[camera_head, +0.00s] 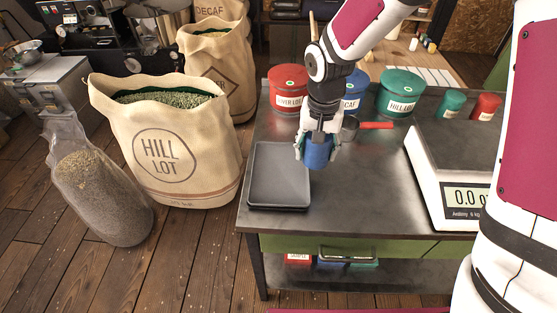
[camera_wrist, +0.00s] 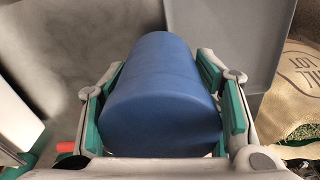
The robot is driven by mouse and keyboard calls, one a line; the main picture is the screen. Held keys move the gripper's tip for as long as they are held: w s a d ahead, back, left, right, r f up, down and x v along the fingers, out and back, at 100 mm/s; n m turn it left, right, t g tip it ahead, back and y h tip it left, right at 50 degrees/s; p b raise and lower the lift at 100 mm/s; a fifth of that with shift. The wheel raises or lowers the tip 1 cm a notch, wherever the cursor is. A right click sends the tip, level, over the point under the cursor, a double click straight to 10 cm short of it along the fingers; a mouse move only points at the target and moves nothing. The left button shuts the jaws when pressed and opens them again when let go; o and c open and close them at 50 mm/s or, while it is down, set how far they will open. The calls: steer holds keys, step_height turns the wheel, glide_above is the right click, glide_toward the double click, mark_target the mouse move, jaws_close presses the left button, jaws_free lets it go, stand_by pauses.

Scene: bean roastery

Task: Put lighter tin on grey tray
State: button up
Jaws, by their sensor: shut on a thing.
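My gripper (camera_head: 317,150) is shut on a blue tin (camera_head: 318,152), just right of the grey tray (camera_head: 279,205). In the wrist view the blue tin (camera_wrist: 160,95) lies between the two green-padded fingers. The grey tray is an empty shallow tray at the left end of the metal table. A small green tin (camera_head: 450,103) and a small red tin (camera_head: 484,107) stand at the back right of the table. I cannot tell from here whether the held tin is clear of the table.
A scale (camera_head: 447,190) reading about 0.0 stands at the right. Large red (camera_head: 288,90), blue (camera_head: 352,92) and green (camera_head: 400,93) canisters line the back, with a red-handled scoop (camera_head: 374,125) before them. A Hill Lot sack (camera_head: 165,145) stands on the floor at left.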

glide_above(281, 172)
steer(key=shift+a+f+p, duration=0.1)
steer(key=shift+f+p, duration=0.2)
steer(key=shift+f, duration=1.85)
steer(key=shift+f, duration=0.15)
steer(key=o, duration=1.4)
